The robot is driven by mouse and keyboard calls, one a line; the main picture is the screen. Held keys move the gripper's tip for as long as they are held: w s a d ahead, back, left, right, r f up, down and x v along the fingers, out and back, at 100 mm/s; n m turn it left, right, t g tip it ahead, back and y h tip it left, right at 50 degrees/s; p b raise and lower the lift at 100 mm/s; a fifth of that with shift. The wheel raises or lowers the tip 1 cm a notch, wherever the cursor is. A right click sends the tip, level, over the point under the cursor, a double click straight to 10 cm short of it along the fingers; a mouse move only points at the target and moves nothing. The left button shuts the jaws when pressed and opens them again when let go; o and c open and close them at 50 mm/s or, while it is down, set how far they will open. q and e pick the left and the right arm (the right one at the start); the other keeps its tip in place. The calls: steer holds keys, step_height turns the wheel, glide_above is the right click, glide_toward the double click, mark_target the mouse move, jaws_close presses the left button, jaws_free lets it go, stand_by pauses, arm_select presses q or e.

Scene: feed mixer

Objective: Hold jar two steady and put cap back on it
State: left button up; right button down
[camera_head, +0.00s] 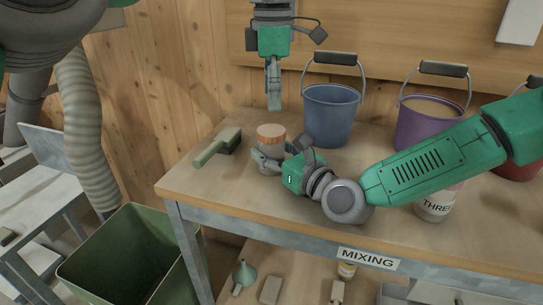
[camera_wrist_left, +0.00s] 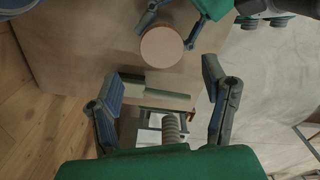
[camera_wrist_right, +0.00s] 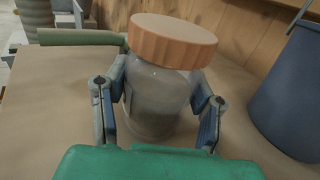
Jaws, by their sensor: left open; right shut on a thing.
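A clear jar (camera_wrist_right: 155,105) stands upright on the bench, with an orange ridged cap (camera_wrist_right: 172,41) resting on its top. The cap also shows in the head view (camera_head: 271,132) and from above in the left wrist view (camera_wrist_left: 161,47). I cannot tell whether the cap is tightened. My right gripper (camera_head: 268,160) is shut around the jar's body, below the cap, with a finger on each side. My left gripper (camera_head: 274,100) points down, open and empty, above the bench behind the jar and apart from the cap. No number on this jar is visible.
A green-handled brush (camera_head: 218,147) lies left of the jar. A blue bucket (camera_head: 330,115) and a purple bucket (camera_head: 428,128) stand behind. A jar marked THREE (camera_head: 437,205) stands at the right, partly behind my right arm. A green bin (camera_head: 130,260) stands below the bench's left end.

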mark_target(272, 130)
arm_select(q)
step_height(272, 130, down, 8)
steer(key=shift+r, duration=0.1)
stand_by(0.4)
